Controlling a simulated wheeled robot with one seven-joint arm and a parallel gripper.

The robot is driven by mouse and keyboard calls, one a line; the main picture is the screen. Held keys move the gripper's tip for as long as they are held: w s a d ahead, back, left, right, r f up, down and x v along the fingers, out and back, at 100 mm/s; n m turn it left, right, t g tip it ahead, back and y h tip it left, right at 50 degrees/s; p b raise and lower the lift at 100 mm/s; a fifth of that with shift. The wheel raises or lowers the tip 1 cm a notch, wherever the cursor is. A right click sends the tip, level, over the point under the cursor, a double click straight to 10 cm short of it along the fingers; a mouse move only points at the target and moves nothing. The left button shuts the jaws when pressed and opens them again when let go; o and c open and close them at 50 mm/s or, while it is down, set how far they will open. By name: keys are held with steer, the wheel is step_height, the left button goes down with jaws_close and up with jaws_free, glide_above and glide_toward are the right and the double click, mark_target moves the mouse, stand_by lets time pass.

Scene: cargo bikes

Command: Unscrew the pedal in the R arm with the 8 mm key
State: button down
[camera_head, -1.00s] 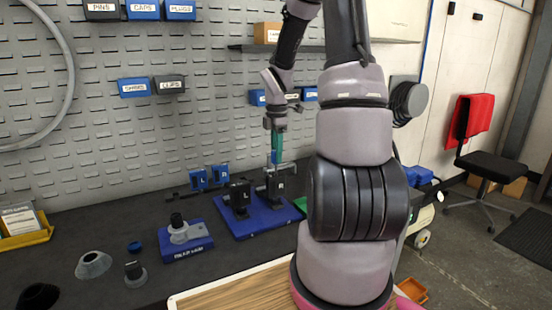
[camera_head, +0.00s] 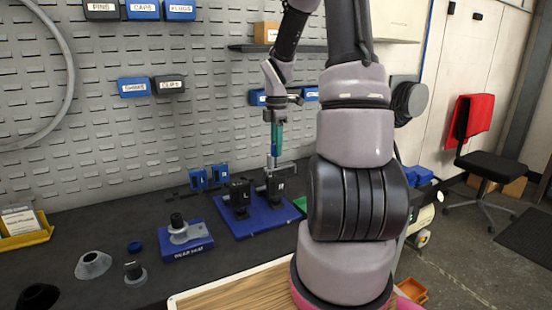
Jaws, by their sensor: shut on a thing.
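My gripper (camera_head: 275,117) is shut on a key with a green-teal handle (camera_head: 277,137). The key points down, its metal shaft (camera_head: 273,158) reaching the right-hand black block on a blue fixture plate (camera_head: 255,222). This right block (camera_head: 272,188) appears to hold the R arm; a left black block (camera_head: 238,197) stands beside it. Pedal details are too small to tell, and a thin metal bar shows near the shaft. I cannot tell whether the key tip is seated. The key's size marking is not readable.
Blue L and R holders (camera_head: 209,177) stand behind the fixture. A blue base with a grey part (camera_head: 186,236) sits to its left. Loose grey parts (camera_head: 93,264) lie further left on the dark bench. A green item (camera_head: 300,205) is right of the fixture, beside my arm.

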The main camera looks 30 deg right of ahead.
steer(key=shift+r, duration=1.9)
steer(key=shift+s, duration=0.1)
